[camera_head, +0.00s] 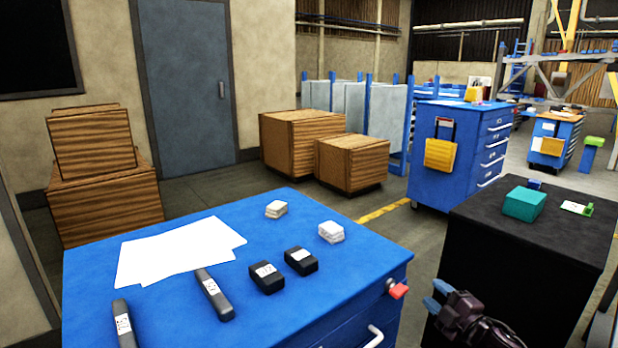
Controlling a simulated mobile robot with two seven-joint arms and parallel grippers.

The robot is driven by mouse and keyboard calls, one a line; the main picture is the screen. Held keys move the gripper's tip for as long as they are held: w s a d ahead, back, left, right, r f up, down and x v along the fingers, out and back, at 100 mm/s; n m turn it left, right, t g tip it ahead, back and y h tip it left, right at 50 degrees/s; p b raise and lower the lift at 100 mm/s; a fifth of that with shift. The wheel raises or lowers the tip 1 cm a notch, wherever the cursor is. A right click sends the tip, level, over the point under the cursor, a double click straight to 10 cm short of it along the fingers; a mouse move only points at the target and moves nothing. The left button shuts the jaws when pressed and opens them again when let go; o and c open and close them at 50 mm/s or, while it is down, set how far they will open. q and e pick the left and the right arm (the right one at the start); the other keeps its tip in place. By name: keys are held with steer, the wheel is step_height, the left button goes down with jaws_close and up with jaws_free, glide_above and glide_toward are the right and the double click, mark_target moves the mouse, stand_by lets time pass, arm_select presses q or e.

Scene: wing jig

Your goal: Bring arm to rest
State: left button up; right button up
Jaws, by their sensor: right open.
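My right gripper (438,296) is at the bottom right of the head view. Its two blue fingertips point up and left and stand apart, with nothing between them. It is in front of the black cabinet (535,238) and to the right of the blue tool cabinet (270,225). The dark wrist behind it runs out of the bottom of the picture. My left gripper does not show.
On the blue cabinet lie white sheets (175,248), several dark labelled blocks and two small pale stacks. A red piece (398,290) sticks out at its right corner, close to my gripper. A teal box (524,203) stands on the black cabinet. Wooden crates (300,140) stand behind.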

arm_select(q)
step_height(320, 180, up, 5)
steer(key=p, duration=0.5)
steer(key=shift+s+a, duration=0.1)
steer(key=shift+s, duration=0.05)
arm_select(e)
steer(key=s+a+f+m+g+h, duration=0.1)
steer(key=s+f+m, duration=0.3)
steer(key=s, duration=1)
steer(key=s+a+f+m+g+h, duration=0.1)
steer(key=s+f+m+g+h, duration=0.2)
steer(key=s+m, duration=0.4)
steer(key=s+f+m+g+h, duration=0.2)
steer(key=s+m, duration=0.4)
steer(key=s, duration=1.5)
step_height(320, 180, down, 3)
steer(key=shift+s+a+r+h, duration=0.2)
steer(key=shift+s+a+h, duration=0.2)
steer(key=shift+h, duration=0.2)
steer(key=shift+w, duration=0.1)
